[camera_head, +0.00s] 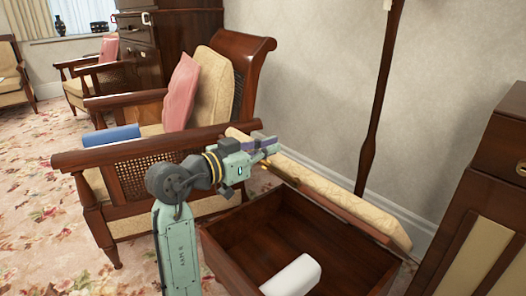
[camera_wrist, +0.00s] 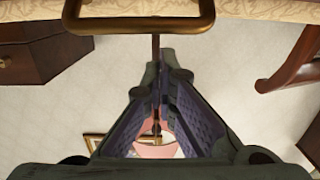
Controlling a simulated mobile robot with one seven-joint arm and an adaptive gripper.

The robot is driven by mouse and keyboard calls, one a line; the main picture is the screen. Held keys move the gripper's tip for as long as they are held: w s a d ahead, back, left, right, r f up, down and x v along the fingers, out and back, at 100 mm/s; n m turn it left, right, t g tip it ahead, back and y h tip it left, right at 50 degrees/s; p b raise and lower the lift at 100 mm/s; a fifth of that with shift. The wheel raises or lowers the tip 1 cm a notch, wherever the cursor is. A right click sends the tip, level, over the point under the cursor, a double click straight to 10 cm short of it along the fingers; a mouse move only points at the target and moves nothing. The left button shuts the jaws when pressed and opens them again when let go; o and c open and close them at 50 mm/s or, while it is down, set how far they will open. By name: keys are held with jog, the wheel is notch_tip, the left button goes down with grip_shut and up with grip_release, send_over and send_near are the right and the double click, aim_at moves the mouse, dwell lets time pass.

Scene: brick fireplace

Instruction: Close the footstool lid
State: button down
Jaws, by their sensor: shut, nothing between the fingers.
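The footstool (camera_head: 240,262) is an open dark wooden box in the head view, with a white object (camera_head: 292,276) inside. Its lid (camera_head: 335,188), cream and patterned with a wooden edge, stands raised and tilted along the back side of the box. My gripper (camera_head: 270,148) is shut and empty at the lid's upper left end; I cannot tell whether it touches. In the wrist view, my gripper (camera_wrist: 160,70) has its fingertips together. A cream patterned edge (camera_wrist: 240,8), likely the lid, crosses the top, with a brown-gold loop (camera_wrist: 140,24) in front of it.
A wooden armchair (camera_head: 150,160) with a pink cushion (camera_head: 181,92) and a blue roll (camera_head: 111,136) stands close at left. A lamp pole (camera_head: 378,105) rises behind the lid near the wall. A wooden cabinet (camera_head: 480,210) stands at right. Flowered carpet is open at lower left.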

jog(key=r+p+v, duration=0.1)
jog(key=p+v, duration=0.1)
jog(key=v, duration=0.7)
jog(key=r+g+y+p, duration=0.1)
jog(key=y+p, duration=0.1)
jog(key=p, duration=3)
send_over(278, 171)
jog(key=d, duration=0.1)
jog(key=shift+a+f+p, duration=0.2)
jog(key=shift+a+f, duration=0.05)
jog(key=shift+f, duration=0.35)
jog(key=shift+a+f+p, duration=0.15)
jog(key=shift+a+f, duration=0.05)
jog(key=shift+f, duration=0.45)
jog(key=shift+s+a+f, duration=0.15)
jog(key=shift+a+f, duration=0.1)
jog(key=shift+f, duration=0.25)
